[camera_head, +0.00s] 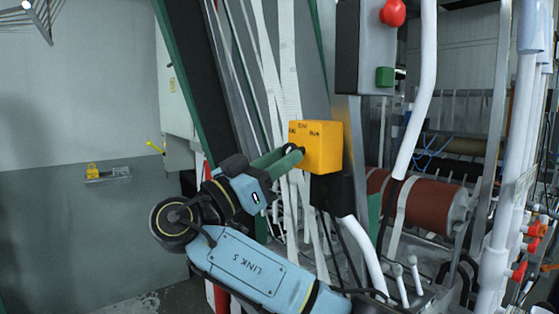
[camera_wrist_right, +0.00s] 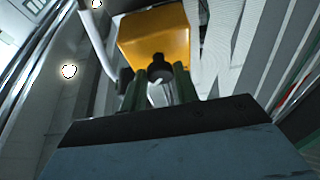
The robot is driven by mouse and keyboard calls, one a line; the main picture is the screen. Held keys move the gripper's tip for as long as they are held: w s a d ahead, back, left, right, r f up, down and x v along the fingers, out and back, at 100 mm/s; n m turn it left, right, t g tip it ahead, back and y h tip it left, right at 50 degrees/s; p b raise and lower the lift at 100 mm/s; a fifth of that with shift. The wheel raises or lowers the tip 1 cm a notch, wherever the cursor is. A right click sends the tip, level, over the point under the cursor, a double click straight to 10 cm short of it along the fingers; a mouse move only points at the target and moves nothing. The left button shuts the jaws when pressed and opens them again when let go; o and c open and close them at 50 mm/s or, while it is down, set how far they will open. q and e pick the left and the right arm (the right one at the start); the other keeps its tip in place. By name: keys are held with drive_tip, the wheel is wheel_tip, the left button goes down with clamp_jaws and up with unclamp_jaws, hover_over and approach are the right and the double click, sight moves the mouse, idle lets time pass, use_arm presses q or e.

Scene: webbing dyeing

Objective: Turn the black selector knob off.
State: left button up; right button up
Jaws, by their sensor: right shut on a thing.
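The black selector knob (camera_wrist_right: 159,70) sits on the face of a yellow box (camera_head: 322,146), which also shows in the right wrist view (camera_wrist_right: 155,37). The box carries printed labels, one reading "RUN". My right gripper (camera_head: 290,158) reaches the box face from the left. Its two green fingers, also in the right wrist view (camera_wrist_right: 158,88), are shut on the knob, one on each side. In the head view the fingers mostly hide the knob, and I cannot tell its exact setting. My left gripper is not in view.
Above the box is a grey panel (camera_head: 361,50) with a red button (camera_head: 392,12) and a green button (camera_head: 384,77). White webbing strips hang behind my gripper. A white pipe (camera_head: 418,90) and a dark red roller (camera_head: 432,204) stand to the right. Free floor lies at lower left.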

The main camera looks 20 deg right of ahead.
drive_tip(key=shift+s+d+r+n+t+y+b, duration=0.1)
drive_tip(key=shift+n+t+y+b, duration=0.85)
drive_tip(key=shift+n, duration=1.1)
drive_tip(key=shift+s+f+n+t+y+b, duration=0.25)
drive_tip(key=shift+n+t+b, duration=0.4)
drive_tip(key=shift+n+b, duration=1.05)
drive_tip(key=shift+d+r+n+t+y+b, duration=0.2)
drive_tip(key=shift+n+t+y+b, duration=0.55)
drive_tip(key=shift+n, duration=1.7)
drive_tip(key=shift+a+r, duration=0.1)
drive_tip(key=shift+a, duration=0.05)
drive_tip(key=o, duration=1)
drive_tip(key=shift+c, duration=0.2)
drive_tip(key=shift+a, duration=0.1)
